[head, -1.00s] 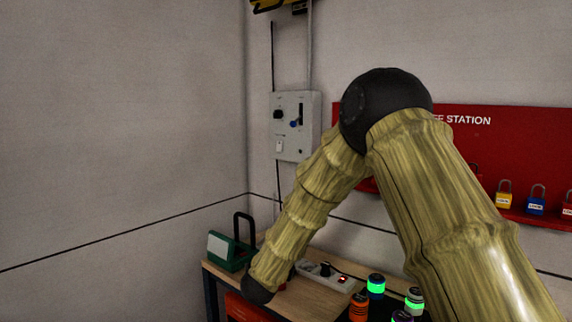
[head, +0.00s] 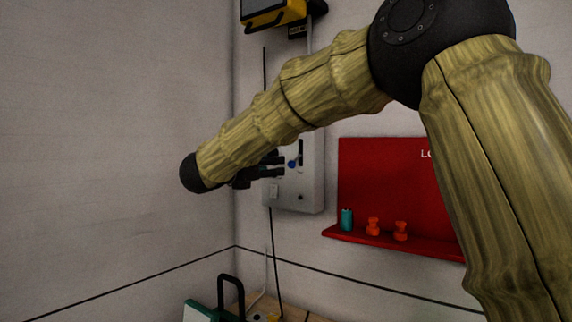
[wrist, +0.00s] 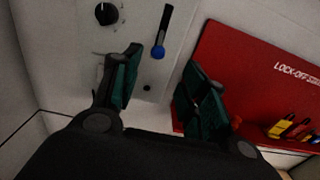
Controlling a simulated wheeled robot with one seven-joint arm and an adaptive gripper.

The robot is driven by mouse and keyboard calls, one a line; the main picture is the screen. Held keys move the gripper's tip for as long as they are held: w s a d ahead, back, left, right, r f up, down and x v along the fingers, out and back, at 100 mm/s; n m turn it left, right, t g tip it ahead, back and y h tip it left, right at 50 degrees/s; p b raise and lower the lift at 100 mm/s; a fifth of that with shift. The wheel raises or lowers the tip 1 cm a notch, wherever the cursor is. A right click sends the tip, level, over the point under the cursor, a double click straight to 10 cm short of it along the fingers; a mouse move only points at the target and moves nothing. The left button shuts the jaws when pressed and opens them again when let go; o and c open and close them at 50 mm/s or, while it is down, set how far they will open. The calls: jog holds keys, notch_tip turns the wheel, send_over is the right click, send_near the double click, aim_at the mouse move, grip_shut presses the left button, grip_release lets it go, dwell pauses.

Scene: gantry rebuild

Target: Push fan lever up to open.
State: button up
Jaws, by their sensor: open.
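The grey control box (head: 308,185) is on the back wall. Its fan lever is a black bar with a blue knob (head: 293,163); in the wrist view the blue knob (wrist: 158,52) is at the lower end of the bar. My gripper (head: 281,167) is in front of the box, just left of the blue knob in the head view. In the wrist view my gripper (wrist: 162,62) is open, its dark green fingers apart with the blue knob seen between their tips. Contact cannot be told. My arm and gripper hide the box's upper left part in the head view.
A black rotary knob (wrist: 106,13) is on the box, left of the lever. The red lock-off board (head: 385,180) with a shelf is on the right. A yellow device (head: 272,12) hangs above. A bench with a green case (head: 200,312) is below.

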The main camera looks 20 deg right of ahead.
aim_at(289, 165)
jog(key=p+x, duration=0.1)
jog(key=x, duration=0.3)
jog(key=p+x, duration=0.1)
jog(key=x, duration=0.3)
jog(key=shift+w+d+f, duration=0.15)
jog(key=shift+w+f, duration=0.1)
jog(key=shift+w, duration=0.15)
jog(key=shift+w+d+p, duration=0.1)
jog(key=shift+d+p, duration=0.1)
jog(key=shift+p, duration=0.1)
jog(key=shift+c, duration=0.3)
grip_shut()
